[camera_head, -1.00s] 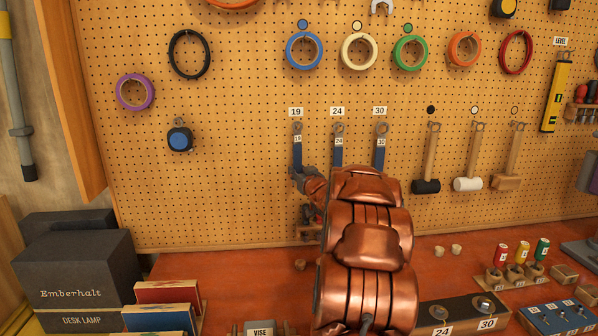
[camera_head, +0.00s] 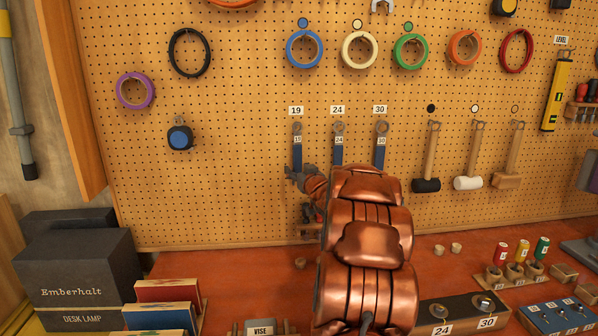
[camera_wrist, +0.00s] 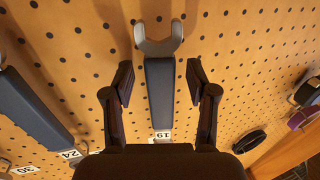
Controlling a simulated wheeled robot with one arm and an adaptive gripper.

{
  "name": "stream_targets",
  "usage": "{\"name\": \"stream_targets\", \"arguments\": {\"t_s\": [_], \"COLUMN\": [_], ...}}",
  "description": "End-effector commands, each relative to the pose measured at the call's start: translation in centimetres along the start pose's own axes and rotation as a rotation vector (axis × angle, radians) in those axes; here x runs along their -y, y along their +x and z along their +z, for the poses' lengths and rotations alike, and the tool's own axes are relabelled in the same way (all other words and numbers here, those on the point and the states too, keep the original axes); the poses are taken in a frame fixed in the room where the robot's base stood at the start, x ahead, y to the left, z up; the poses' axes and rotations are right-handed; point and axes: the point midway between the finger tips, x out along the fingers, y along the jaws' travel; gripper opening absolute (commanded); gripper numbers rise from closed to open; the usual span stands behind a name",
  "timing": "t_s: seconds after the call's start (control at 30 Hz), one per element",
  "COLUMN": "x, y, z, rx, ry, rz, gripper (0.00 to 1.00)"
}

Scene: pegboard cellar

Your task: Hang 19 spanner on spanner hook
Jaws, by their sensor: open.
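The 19 spanner (camera_head: 297,142) has a blue handle and hangs upright against the pegboard, under the label 19 (camera_head: 296,110). Its ring end is at the hook, but the exact contact is too small to tell. My gripper (camera_head: 302,176) is at the spanner's lower part, hiding its lower end in the head view. In the wrist view, my gripper (camera_wrist: 159,84) is open, with one finger on each side of the spanner's handle (camera_wrist: 160,95). Gaps show between the fingers and the handle. The grey open jaw of the spanner sticks out beyond the fingertips.
The 24 spanner (camera_head: 338,145) and the 30 spanner (camera_head: 381,145) hang just to the right. Three mallets, such as the black one (camera_head: 426,185), hang farther right. A tape measure (camera_head: 180,137) hangs to the left, with bare pegboard between it and my gripper.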

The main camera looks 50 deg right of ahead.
Motion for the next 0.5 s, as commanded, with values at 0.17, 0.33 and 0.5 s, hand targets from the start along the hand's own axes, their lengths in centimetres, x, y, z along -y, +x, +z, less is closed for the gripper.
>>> {"name": "stream_targets", "arguments": {"t_s": [0.17, 0.33, 0.5], "x": [0.0, -0.1, -0.1], "y": [-0.1, -1.1, -3.4], "z": [0.0, -0.1, 0.1], "rx": [0.0, 0.0, 0.004], "ry": [0.0, 0.0, 0.002], "rz": [0.0, 0.002, 0.002], "gripper": [0.57, 0.57, 0.57]}}
